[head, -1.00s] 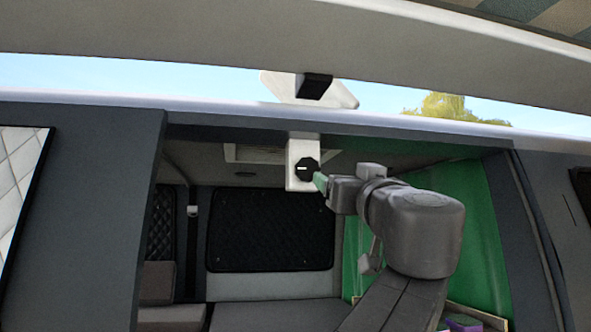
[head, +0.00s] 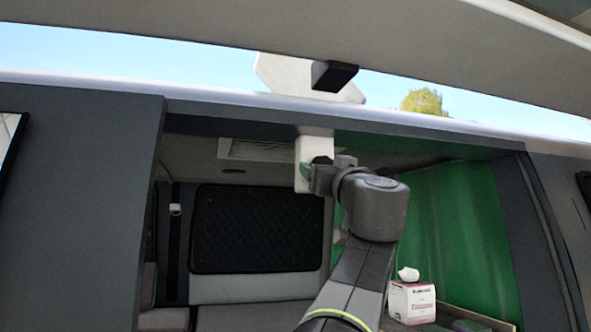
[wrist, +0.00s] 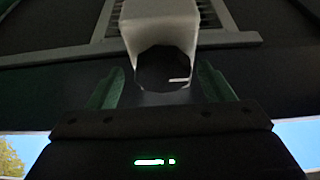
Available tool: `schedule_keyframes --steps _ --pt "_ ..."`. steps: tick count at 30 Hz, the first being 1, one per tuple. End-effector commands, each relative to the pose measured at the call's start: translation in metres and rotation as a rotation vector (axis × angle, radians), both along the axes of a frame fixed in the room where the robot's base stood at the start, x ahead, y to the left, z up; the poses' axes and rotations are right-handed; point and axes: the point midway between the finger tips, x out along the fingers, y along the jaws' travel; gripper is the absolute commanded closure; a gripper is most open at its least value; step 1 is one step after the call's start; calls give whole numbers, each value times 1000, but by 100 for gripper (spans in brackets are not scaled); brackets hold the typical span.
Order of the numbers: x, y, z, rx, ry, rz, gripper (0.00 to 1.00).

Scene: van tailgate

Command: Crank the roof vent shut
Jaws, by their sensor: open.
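The crank knob (wrist: 162,70) is black and many-sided with a short white mark, on the lower end of a white housing (wrist: 160,22). In the head view the housing (head: 316,147) hangs under the roof edge and my gripper mostly hides the knob. My gripper (wrist: 162,85) is open, its green fingers on either side of the knob in the wrist view, with a gap on both sides. I cannot tell whether the fingertips reach past the knob's face. The pale vent lid (head: 285,75) stands raised above the roof.
The raised tailgate (head: 430,45) spans the top of the head view, with a black block (head: 335,76) at its edge. A slatted ceiling grille (head: 262,150) lies behind the housing. A tissue box (head: 411,300) stands at lower right by the green wall (head: 455,225).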

Motion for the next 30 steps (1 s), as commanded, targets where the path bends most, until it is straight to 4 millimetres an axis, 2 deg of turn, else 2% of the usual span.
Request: schedule_keyframes --steps 3,4,10,20,30 --pt "0 0 -1 0 1 0 26" --pt "0 0 -1 0 1 0 30" --pt "0 0 -1 1 1 0 69" --pt "0 -1 0 -35 -6 -2 70" --pt "1 -4 1 -248 -47 -3 70"
